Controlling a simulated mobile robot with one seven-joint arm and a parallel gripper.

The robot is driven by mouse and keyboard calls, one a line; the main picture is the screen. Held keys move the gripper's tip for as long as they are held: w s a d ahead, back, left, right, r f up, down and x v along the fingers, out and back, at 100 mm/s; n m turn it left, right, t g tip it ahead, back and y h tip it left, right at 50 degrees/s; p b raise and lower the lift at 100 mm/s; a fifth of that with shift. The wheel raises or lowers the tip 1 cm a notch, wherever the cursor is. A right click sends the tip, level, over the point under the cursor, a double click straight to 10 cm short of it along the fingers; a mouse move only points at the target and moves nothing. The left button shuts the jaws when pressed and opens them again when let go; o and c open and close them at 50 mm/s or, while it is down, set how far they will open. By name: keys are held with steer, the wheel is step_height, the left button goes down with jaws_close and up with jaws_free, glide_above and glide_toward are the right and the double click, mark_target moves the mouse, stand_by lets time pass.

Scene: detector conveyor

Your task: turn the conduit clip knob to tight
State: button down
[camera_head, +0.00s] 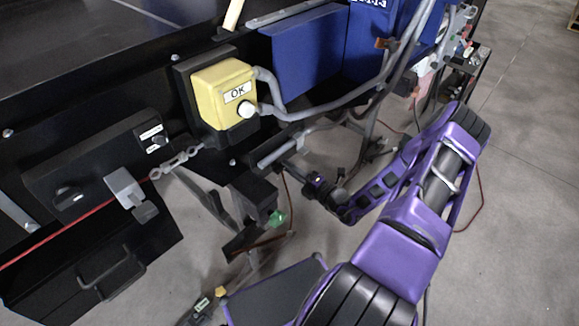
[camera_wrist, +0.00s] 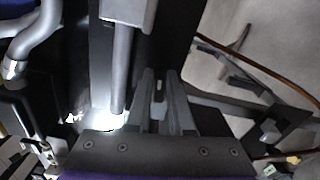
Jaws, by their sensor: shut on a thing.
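My gripper (camera_wrist: 159,88) reaches in under the dark machine frame. In the wrist view its two dark fingers stand close together with a small grey piece (camera_wrist: 158,85) between their tips; it is mostly hidden and appears to be the conduit clip knob. A grey conduit tube (camera_wrist: 120,75) runs just left of the fingers, beside a dark upright plate. In the head view my gripper (camera_head: 295,170) is small and dark below the grey tube (camera_head: 285,149). The knob and its marks cannot be made out there.
A yellow OK button box (camera_head: 222,88) with a looping grey conduit (camera_head: 320,108) is above left of my gripper. A black bracket with a green piece (camera_head: 276,217) stands below left. A thin brown cable (camera_wrist: 260,75) crosses the wrist view's right side. Open floor (camera_head: 520,210) lies right.

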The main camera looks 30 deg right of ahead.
steer(key=shift+f+m, duration=0.15)
steer(key=shift+m, duration=0.75)
steer(key=c, duration=0.8)
jaws_free()
steer(key=shift+s, duration=0.1)
steer(key=v, duration=1.7)
steer(key=shift+s, duration=0.1)
